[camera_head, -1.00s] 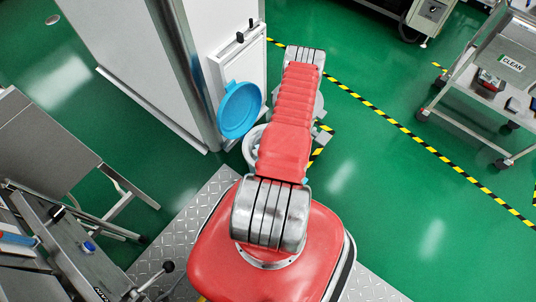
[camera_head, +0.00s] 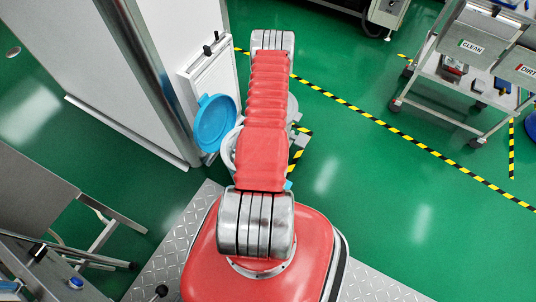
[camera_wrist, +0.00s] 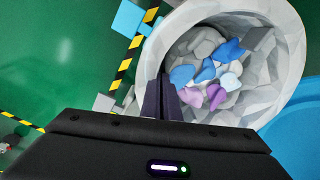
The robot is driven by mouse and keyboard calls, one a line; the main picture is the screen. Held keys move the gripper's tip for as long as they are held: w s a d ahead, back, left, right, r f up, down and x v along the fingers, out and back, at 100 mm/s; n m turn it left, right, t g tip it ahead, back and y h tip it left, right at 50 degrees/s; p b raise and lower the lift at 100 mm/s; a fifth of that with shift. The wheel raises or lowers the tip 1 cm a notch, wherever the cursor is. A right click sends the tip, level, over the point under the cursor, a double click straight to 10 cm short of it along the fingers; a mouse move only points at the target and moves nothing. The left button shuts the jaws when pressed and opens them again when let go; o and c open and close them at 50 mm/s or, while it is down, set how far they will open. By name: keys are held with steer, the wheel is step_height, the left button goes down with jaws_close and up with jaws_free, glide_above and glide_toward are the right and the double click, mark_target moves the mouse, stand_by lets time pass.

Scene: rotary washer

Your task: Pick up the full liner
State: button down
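The full liner (camera_wrist: 280,65) is a pale grey-white, creased bag lining a round bin in the wrist view. Blue, purple and grey crumpled pieces (camera_wrist: 215,72) lie inside. My gripper (camera_wrist: 170,80) has dark fingers close together, overlapping the left side of the liner's rim; I see nothing clearly held between them. Whether they touch the liner cannot be told. In the head view the bin (camera_head: 229,150) is mostly hidden behind my red arm. Its blue round lid (camera_head: 216,122) stands open beside it and shows at the wrist view's lower right (camera_wrist: 298,130).
A white cabinet (camera_head: 110,65) stands close left of the bin. Yellow-black floor tape (camera_head: 375,118) runs to the right. A metal cart (camera_head: 465,70) with CLEAN and DIRTY signs stands at the right. A grey table (camera_head: 45,205) is at the left. Green floor between is clear.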

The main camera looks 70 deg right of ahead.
step_height(320, 180, up, 11)
stand_by(0.4)
stand_by(0.6)
